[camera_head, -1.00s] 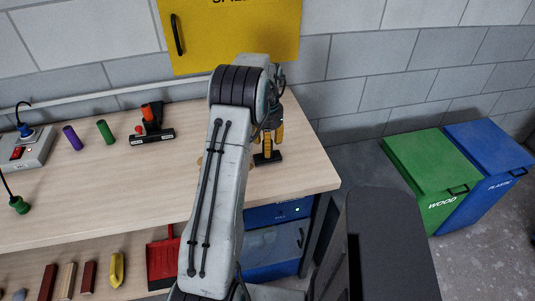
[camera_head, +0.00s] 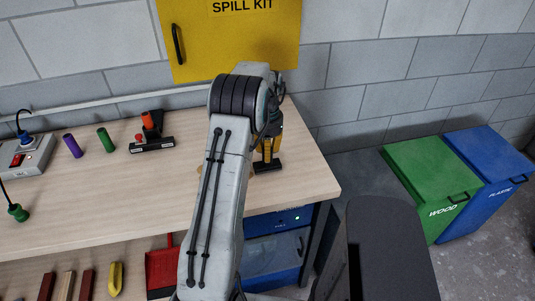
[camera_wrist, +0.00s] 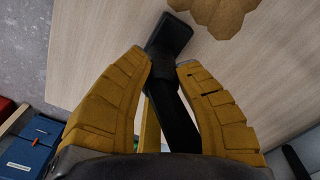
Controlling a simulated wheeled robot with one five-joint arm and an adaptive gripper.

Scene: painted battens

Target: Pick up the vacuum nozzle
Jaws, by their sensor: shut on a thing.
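The vacuum nozzle is black, with a wide flat foot (camera_head: 267,166) and a narrower tube. It is near the right end of the wooden bench in the head view, partly hidden by my arm. In the wrist view its foot (camera_wrist: 172,36) extends past my fingertips and its tube (camera_wrist: 178,122) runs back between the fingers. My gripper (camera_wrist: 164,60) has yellow fingers on both sides of the nozzle and is shut on it. It also shows in the head view (camera_head: 267,148). Whether the foot still touches the bench is unclear.
The bench (camera_head: 120,193) also holds a purple tube (camera_head: 73,146), a green tube (camera_head: 105,139), a black stand with an orange piece (camera_head: 151,135) and a power box (camera_head: 25,155). A brown hexagonal patch (camera_wrist: 215,14) lies beside the nozzle. Green (camera_head: 425,180) and blue (camera_head: 490,160) bins stand right.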

